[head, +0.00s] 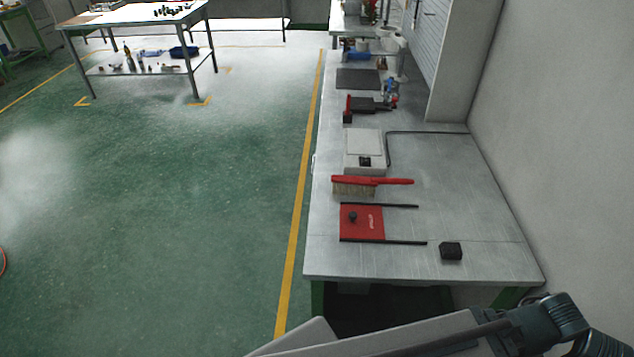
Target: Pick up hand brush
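The hand brush (371,181) lies on the grey workbench (470,211). It has a red back and handle, with the handle pointing right and tan bristles (353,189) showing at its left end. It sits between a light grey boxy device and a red plate. Neither gripper is in view; part of my own arm shows at the bottom right, well short of the brush.
A red plate (370,222) with two black bars, a black block (451,251) and a grey boxy device (364,147) are on the bench. A white wall (570,140) borders it on the right. Green floor (180,230) lies open to the left.

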